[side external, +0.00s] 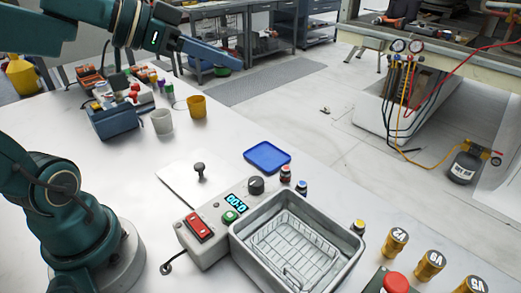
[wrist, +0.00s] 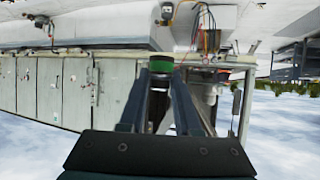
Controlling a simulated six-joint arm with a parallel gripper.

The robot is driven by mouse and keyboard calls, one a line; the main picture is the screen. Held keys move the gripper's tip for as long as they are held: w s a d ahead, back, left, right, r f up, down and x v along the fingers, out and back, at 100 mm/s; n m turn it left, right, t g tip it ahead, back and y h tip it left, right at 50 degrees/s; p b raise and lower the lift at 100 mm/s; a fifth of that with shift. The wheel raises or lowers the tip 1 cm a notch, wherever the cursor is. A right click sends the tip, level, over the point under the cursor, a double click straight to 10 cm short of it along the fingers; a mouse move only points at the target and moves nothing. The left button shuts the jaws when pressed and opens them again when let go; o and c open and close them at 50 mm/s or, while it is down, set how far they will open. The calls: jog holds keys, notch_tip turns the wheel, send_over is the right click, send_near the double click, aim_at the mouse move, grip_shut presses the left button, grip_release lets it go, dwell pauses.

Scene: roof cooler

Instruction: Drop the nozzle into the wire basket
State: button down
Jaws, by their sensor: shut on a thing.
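The wire basket (side external: 262,240) sits inside the grey metal basin (side external: 238,243) of the bench unit, at the lower middle of the side view. It looks empty. My gripper (side external: 238,62) is high at the top left of the side view, pointing right, far from the basket. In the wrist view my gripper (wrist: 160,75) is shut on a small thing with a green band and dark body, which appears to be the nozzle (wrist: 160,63). The basket is not visible in the wrist view.
Small colour-capped bottles (side external: 286,174) and a blue tray (side external: 267,157) are behind the basin. Gold V-marked cylinders (side external: 430,264) and a red button (side external: 396,283) are to its right. A black-knobbed post (side external: 200,172) stands on a white plate. Cups (side external: 162,122) are further back.

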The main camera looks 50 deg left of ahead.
dwell(0.4)
jog(key=d+m+g+h, duration=0.75)
jog(key=d+m, duration=0.25)
jog(key=d, duration=0.2)
jog(key=s+d+f+m+g, duration=0.4)
jog(key=d+f+m+g, duration=0.3)
jog(key=d+f, duration=0.4)
jog(key=shift+s+f+m+g, duration=0.15)
jog(key=shift+f+m+g, duration=0.3)
jog(key=shift+f, duration=0.8)
jog(key=shift+d+h, duration=0.1)
jog(key=shift+h, duration=0.15)
jog(key=c, duration=0.5)
grip_release()
